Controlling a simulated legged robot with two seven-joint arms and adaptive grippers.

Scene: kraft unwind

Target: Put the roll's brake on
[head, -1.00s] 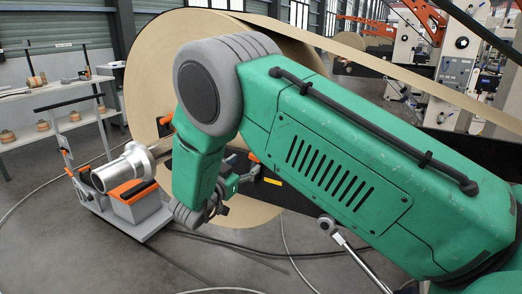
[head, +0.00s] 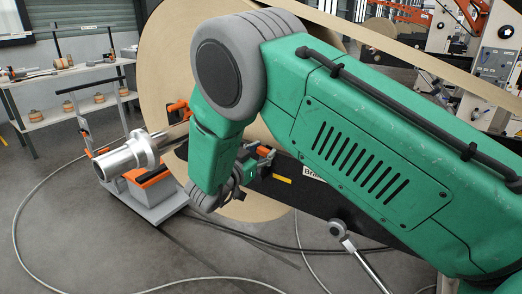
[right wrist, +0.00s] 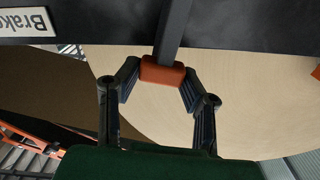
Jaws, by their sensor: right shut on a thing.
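The large brown kraft roll (head: 165,55) stands behind my right arm, which hides much of it. A black beam (head: 340,200) crosses in front of the roll and carries a white brake label (head: 311,173). My right gripper (head: 250,167) is low in front of the roll, partly hidden by my wrist. In the right wrist view my right gripper (right wrist: 162,86) is shut on the orange grip (right wrist: 162,71) of the dark brake lever (right wrist: 172,30). The lever runs to the black beam, where the label (right wrist: 25,21) shows upside down. My left gripper is not in view.
A silver shaft end (head: 125,158) sticks out left of my forearm, above a grey cart with an orange part (head: 148,178). A shelf (head: 75,75) with small rolls stands at the left. Cables cross the floor. Machines stand at the back right.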

